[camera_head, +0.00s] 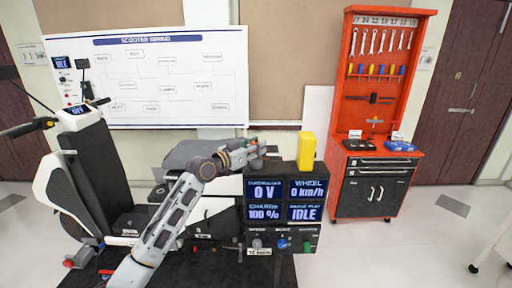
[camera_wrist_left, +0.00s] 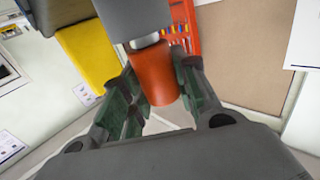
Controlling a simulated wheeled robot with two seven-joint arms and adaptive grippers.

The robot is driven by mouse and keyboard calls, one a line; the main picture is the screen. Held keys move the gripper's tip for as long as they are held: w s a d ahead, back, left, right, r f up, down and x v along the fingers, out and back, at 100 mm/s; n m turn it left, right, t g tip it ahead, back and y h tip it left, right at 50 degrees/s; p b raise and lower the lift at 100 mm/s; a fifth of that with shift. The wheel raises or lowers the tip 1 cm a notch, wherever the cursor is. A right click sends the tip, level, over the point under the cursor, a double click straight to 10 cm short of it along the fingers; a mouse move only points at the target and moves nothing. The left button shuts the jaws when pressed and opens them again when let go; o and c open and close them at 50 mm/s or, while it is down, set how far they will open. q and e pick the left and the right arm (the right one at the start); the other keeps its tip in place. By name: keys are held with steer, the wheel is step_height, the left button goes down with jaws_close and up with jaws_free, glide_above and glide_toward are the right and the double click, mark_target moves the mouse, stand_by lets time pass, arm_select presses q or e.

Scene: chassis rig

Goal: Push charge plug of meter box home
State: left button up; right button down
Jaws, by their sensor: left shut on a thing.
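The meter box (camera_head: 285,205) stands at the middle of the head view, its lit panels reading 0 V, 0 km/h, 100 % and IDLE. My left gripper (camera_head: 258,150) is at its upper left, beside the box top. In the left wrist view, my left gripper (camera_wrist_left: 160,92) is shut around an orange-red cylinder, which looks like the charge plug (camera_wrist_left: 156,72). A pale collar at the plug's far end meets a grey block (camera_wrist_left: 135,18); how deep it sits cannot be told. In the head view the plug is mostly hidden by the fingers. My right gripper is out of view.
A yellow block (camera_head: 306,150) stands on the box, close right of my left gripper. Knobs (camera_head: 282,243) line the box's lower front. A scooter (camera_head: 85,180) stands at left, a red tool cabinet (camera_head: 374,125) at back right. Floor right of the box is clear.

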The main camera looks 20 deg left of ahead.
arm_select(q)
steer(key=shift+f, duration=0.3)
steer(key=o, duration=1.2)
steer(key=shift+s+a, duration=0.1)
steer(key=shift+s, duration=0.05)
steer(key=shift+v, duration=5.8)
